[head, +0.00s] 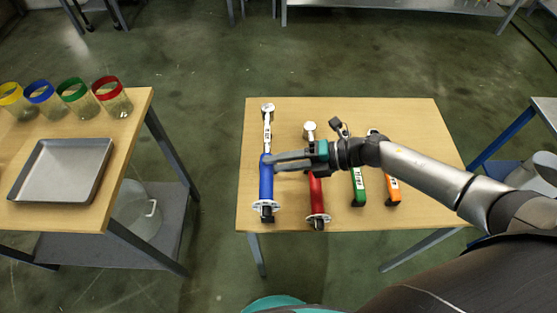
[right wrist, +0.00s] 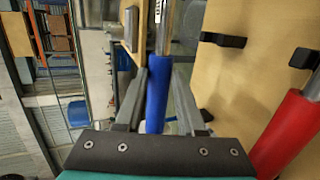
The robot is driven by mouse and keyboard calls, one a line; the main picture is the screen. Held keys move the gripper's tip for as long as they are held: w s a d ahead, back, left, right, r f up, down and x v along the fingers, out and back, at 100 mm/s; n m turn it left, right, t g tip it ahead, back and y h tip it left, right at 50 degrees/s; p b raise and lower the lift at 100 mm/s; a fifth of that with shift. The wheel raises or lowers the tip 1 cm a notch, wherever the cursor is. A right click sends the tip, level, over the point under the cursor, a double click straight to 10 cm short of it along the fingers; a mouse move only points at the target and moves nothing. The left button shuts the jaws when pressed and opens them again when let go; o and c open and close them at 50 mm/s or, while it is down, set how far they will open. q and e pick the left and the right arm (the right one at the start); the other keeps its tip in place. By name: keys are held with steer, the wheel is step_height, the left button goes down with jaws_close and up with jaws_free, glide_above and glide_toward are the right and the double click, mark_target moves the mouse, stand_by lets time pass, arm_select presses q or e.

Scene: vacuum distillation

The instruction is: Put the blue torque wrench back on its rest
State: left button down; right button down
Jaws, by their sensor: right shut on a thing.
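The blue torque wrench (head: 266,183) is at the left end of a row of wrenches over the wooden table, its metal head toward the far edge. My right gripper (head: 276,161) is shut on its blue handle, coming from the right. In the right wrist view, the blue handle (right wrist: 157,98) runs between the two fingers (right wrist: 160,90). Black brackets stand on the table there, one (right wrist: 222,40) beside the blue wrench and apart from it. The head view does not show clearly how high the wrench is. My left gripper is not in view.
A red wrench (head: 316,190) lies just right of the blue one, then a green (head: 358,187) and an orange one (head: 393,190), partly under my arm. A side table on the left holds a metal tray (head: 60,170) and several colour-rimmed jars (head: 112,98).

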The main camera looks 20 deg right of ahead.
steer(key=shift+w+a+f+b, duration=0.1)
steer(key=shift+f+b, duration=1.75)
steer(key=shift+f, duration=0.3)
steer(key=shift+f+b, duration=0.7)
steer(key=shift+f, duration=0.2)
steer(key=shift+c, duration=2.2)
jaws_free()
steer(key=shift+s+f, duration=0.2)
steer(key=shift+f, duration=0.05)
steer(key=p+v, duration=0.1)
steer(key=v, duration=1.4)
steer(key=shift+d+r, duration=0.2)
steer(key=shift+r, duration=0.05)
